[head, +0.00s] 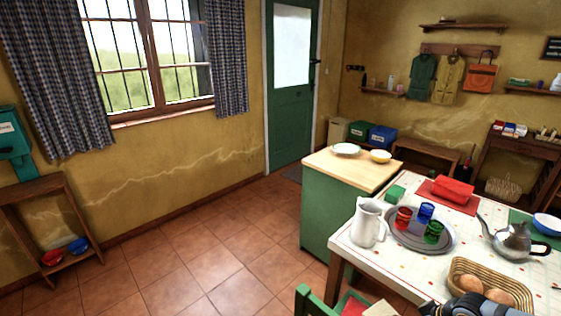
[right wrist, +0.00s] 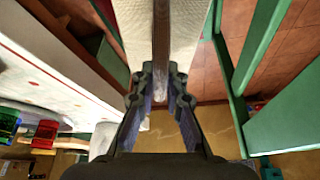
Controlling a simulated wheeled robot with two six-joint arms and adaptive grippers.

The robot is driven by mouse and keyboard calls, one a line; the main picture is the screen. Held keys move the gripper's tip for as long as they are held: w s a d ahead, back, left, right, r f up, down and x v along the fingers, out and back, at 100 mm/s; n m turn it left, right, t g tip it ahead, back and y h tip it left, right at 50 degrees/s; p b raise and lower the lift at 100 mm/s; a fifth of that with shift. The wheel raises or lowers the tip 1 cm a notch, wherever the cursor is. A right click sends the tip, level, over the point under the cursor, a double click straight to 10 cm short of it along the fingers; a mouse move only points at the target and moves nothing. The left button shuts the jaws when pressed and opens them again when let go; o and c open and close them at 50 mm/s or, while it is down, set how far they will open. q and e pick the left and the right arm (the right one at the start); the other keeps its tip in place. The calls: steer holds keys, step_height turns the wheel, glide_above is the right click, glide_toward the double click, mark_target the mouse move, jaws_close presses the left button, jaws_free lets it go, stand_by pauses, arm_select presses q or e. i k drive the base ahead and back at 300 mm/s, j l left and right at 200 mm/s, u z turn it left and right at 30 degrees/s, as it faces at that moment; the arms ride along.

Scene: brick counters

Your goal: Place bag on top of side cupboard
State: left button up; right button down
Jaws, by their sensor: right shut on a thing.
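The green cupboard (head: 326,212) with a pale wooden top stands mid-room, beyond the table. A white plate (head: 346,149) and a yellow bowl (head: 381,156) are on its top, whose front part is bare. In the right wrist view, my right gripper (right wrist: 160,82) is shut on a pale, textured thing with a brownish middle strip (right wrist: 162,35), perhaps the bag; its full shape is cut off. In the head view, only a dark part of my right arm shows at the bottom right. My left gripper is not in view.
The spotted table (head: 354,257) holds a white jug (head: 368,222), a tray of coloured cups (head: 450,240), a kettle (head: 514,240) and a bread basket (head: 520,288). A green chair (head: 303,299) is at its near left. The tiled floor (head: 225,260) to the left is free.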

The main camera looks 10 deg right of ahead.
mark_target(342, 167)
steer(key=i+j, duration=0.2)
steer(key=i, duration=0.2)
steer(key=i+j+u, duration=0.1)
steer(key=i+j, duration=0.15)
steer(key=i, duration=0.15)
steer(key=i+j, duration=0.2)
steer(key=i, duration=0.2)
steer(key=i+j, duration=0.15)
steer(key=i, duration=0.25)
steer(key=i+j+z, duration=0.1)
steer(key=i+z, duration=0.15)
steer(key=i+j+z, duration=0.3)
steer(key=i, duration=0.2)
steer(key=l, duration=0.1)
